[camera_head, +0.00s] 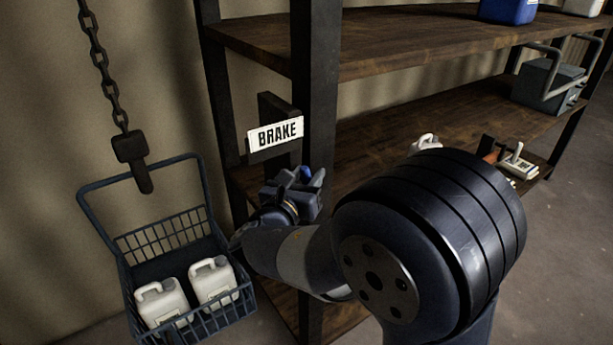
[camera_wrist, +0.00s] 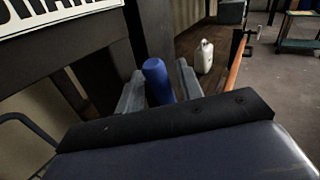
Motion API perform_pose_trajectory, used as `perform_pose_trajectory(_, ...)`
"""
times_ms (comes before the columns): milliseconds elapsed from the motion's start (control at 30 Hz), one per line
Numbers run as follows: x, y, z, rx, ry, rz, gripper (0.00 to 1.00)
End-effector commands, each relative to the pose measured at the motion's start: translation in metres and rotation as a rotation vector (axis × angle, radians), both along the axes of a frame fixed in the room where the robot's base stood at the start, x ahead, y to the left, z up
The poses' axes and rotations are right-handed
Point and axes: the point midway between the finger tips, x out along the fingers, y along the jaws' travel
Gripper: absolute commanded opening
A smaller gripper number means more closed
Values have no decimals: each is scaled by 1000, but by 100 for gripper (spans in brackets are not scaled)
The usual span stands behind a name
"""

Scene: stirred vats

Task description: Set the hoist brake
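A white sign reading BRAKE (camera_head: 275,133) is fixed to a dark bracket on the shelf's front post; its lower edge shows at the top left of the wrist view (camera_wrist: 60,14). A blue cylindrical grip (camera_wrist: 157,80) stands below it, and a bit of it shows in the head view (camera_head: 306,172). My gripper (camera_head: 293,192) is at the grip, below the sign. In the wrist view, my two fingers stand on either side of the blue grip, close to it. I cannot tell whether they press on it. The rest of the lever is hidden.
A blue wire basket (camera_head: 206,226) hangs from a chain (camera_head: 103,62) at left, with two white jugs (camera_head: 212,281) in it. The wooden shelf (camera_head: 400,40) stands right of the post. A white jug (camera_wrist: 204,57) and a grey toolbox (camera_head: 548,84) are on its lower board.

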Motion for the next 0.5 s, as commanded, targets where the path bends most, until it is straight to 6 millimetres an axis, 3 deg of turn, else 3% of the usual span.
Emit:
perform_pose_trajectory(400, 0, 0, 0, 0, 0, 0, 0)
perform_pose_trajectory(500, 0, 0, 0, 2, 1, 0, 0)
